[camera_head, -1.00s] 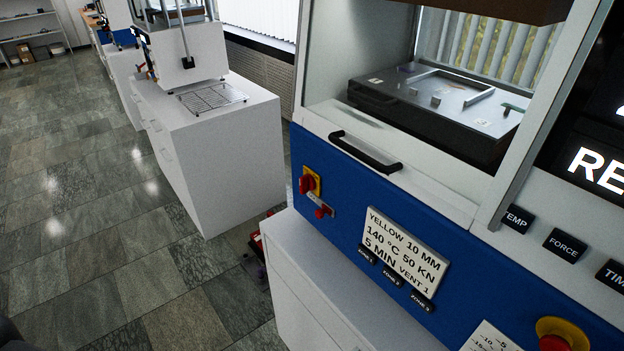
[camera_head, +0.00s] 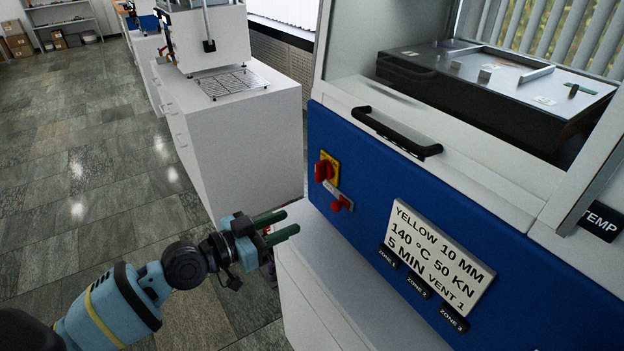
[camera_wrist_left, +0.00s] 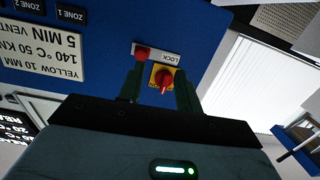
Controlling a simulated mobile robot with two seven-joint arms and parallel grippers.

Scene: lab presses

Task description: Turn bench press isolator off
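The isolator is a red rotary knob on a yellow plate (camera_head: 327,170) at the left end of the blue press panel (camera_head: 400,225). A small red part (camera_head: 340,204) with a label sits just below it. In the left wrist view the isolator knob (camera_wrist_left: 164,80) and the red part (camera_wrist_left: 142,54) beside a LOCK label (camera_wrist_left: 164,58) show beyond the fingers. My left gripper (camera_head: 285,224) is open and empty, lower left of the isolator and apart from it. In the left wrist view its green fingers (camera_wrist_left: 160,88) stand apart, with the knob between them. My right gripper is out of view.
A black handle (camera_head: 396,132) juts out above the panel. A white cabinet (camera_head: 235,135) with a wire rack stands behind left. The floor at left is clear.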

